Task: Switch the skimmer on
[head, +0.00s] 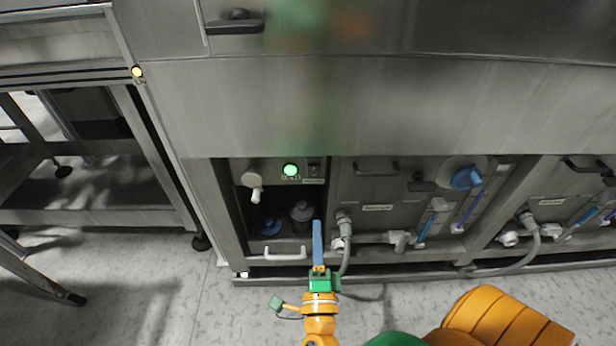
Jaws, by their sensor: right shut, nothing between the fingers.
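A small panel (258,171) sits at the upper left of an open bay in the steel machine. It carries a lit green lamp (290,170) with a small label under it. A small black switch (314,169) is to the right of the lamp; its position is too small to read. A pale lever-like handle (254,187) hangs at the panel's left. My right gripper (317,228) is shut and empty, its blue fingers pointing up the picture. The tips appear below the switch, apart from it. My left gripper is not in view.
A grey hose and fitting (345,220) stand just right of my fingers. Grey and blue caps (301,211) sit inside the bay, above a pale bar handle (285,254). A blue knob (466,179) is farther right. A steel frame (90,216) stands left; open floor lies in front.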

